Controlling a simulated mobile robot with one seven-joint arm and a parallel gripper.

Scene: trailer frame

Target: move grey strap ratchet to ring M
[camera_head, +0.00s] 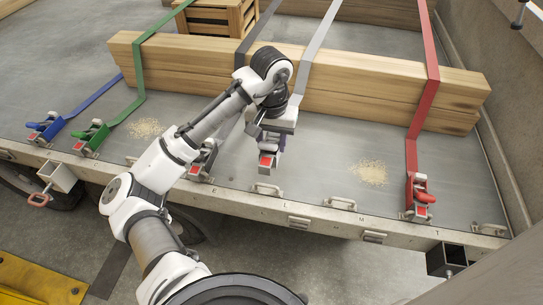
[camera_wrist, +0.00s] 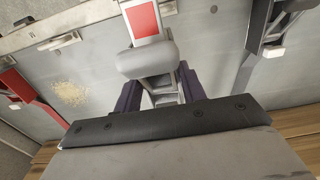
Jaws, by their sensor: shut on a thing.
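The grey strap ratchet (camera_head: 267,160), with a red panel, hangs at the end of the grey strap (camera_head: 314,55), which runs over the wooden beams. My gripper (camera_head: 273,143) is shut on it, above the trailer deck near the front edge. In the wrist view the ratchet (camera_wrist: 147,62) sits between the dark fingers of my gripper (camera_wrist: 160,94), red panel pointing away from me. One empty ring (camera_head: 267,188) lies just below it, and another (camera_head: 340,203) lies further right.
The red ratchet (camera_head: 420,198) is at the right, the green (camera_head: 90,136) and blue (camera_head: 45,128) ones at the left. A black strap's ratchet (camera_head: 200,165) is partly behind my arm. Wooden beams (camera_head: 380,85) stand behind my gripper.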

